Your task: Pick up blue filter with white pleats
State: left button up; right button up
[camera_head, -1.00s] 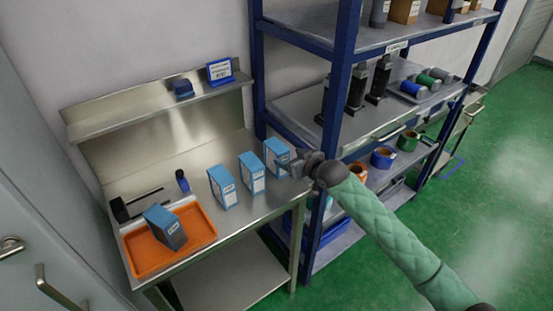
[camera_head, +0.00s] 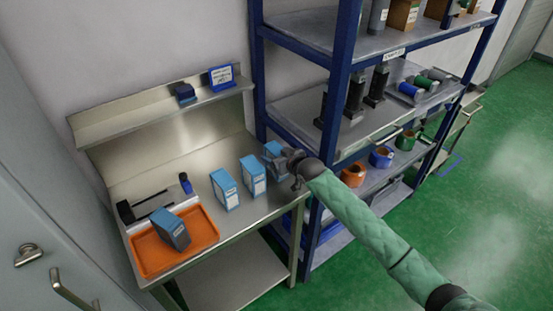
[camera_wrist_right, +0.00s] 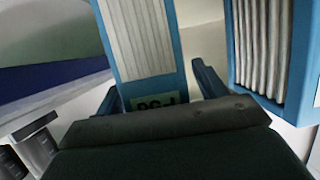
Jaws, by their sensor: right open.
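A blue filter with white pleats (camera_head: 272,149) stands upright at the right end of the steel bench, partly hidden by my right gripper (camera_head: 284,160). In the right wrist view this filter (camera_wrist_right: 140,40) lies between the two fingers of the open gripper (camera_wrist_right: 158,92), with a green label low on its face. I cannot tell whether the fingers touch it. My left gripper is not in view.
An orange tray (camera_head: 144,262) on the bench holds a blue filter with dark pleats (camera_head: 172,231). A small blue bottle (camera_head: 185,183) stands behind it. A blue-framed shelf rack (camera_head: 338,95) stands close to the right of the bench.

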jog(key=c, duration=1.1)
jog(key=shift+r, duration=0.1)
